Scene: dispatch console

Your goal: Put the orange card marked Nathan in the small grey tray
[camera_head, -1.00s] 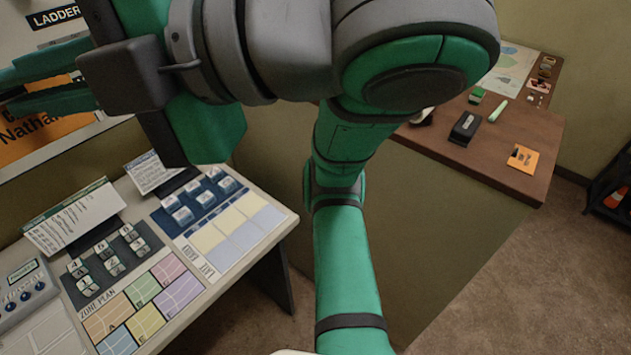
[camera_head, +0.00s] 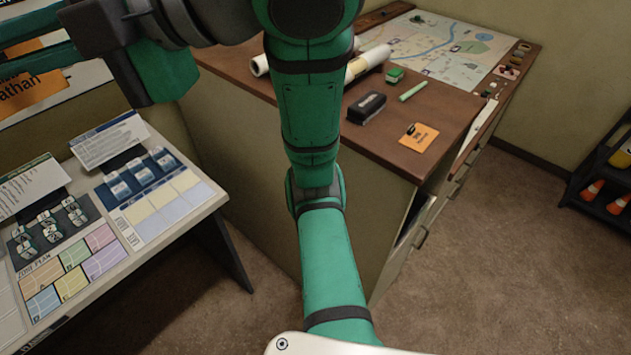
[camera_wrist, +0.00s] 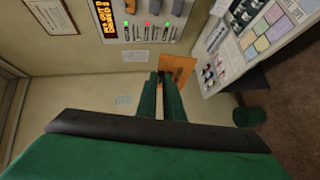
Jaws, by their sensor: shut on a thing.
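The orange card marked Nathan (camera_head: 32,92) is at the left edge of the head view, partly covered by the green fingers and cut off by the frame. My gripper (camera_wrist: 160,78) is shut on this orange card, which shows between and beyond its fingertips in the wrist view (camera_wrist: 178,68). The gripper holds it up in the air, above the light console. I cannot make out a small grey tray in either view.
Another orange card (camera_head: 418,138) lies on the brown desk (camera_head: 390,160), near a black eraser-like block (camera_head: 366,107), a green stick and a map. The light console (camera_head: 175,225) stands at left. A dark shelf with orange cones (camera_head: 592,190) is at right. Floor between is clear.

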